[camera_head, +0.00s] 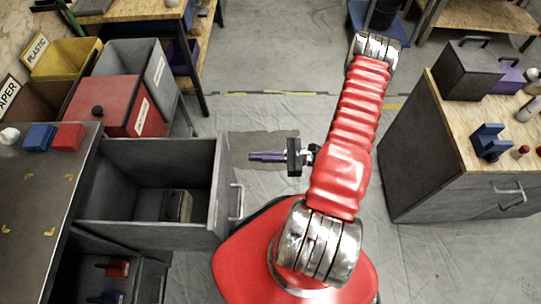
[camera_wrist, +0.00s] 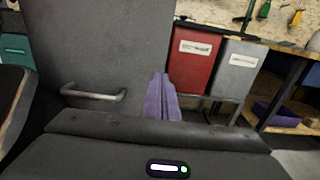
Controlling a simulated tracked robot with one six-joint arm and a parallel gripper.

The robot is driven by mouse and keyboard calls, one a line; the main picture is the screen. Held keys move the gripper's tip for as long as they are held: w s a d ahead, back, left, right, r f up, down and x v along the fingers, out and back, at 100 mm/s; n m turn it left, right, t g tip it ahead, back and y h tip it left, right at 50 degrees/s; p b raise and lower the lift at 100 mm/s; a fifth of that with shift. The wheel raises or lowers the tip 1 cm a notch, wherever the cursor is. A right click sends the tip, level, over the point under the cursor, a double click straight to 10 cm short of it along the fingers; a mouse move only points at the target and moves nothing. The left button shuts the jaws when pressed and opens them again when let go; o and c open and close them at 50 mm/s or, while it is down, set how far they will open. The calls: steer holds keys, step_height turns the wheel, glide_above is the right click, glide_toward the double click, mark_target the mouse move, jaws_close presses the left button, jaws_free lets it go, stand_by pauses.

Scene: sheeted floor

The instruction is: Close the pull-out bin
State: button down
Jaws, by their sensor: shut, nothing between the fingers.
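The pull-out bin (camera_head: 218,185) is a grey, open-topped box pulled out from under the dark workbench at the left. A small box-like object (camera_head: 180,206) lies inside it. Its front panel faces right and carries a metal bar handle (camera_head: 237,202). In the wrist view the grey front panel (camera_wrist: 100,45) fills the upper left, with the handle (camera_wrist: 93,95) low on it. My gripper (camera_head: 252,157) has purple fingers, shut and empty, pointing left at the front panel's far part. The fingers (camera_wrist: 162,98) appear right of the handle; I cannot tell the exact gap.
A dark workbench (camera_head: 40,190) stands at the left, with small blue and red blocks on top. Red, grey and yellow sorting bins (camera_head: 105,105) stand behind it. A wood-topped cabinet (camera_head: 430,150) is at the right. The floor (camera_head: 260,60) beyond my arm is mostly clear.

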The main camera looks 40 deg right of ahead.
steer(key=x, duration=0.6)
stand_by(0.3)
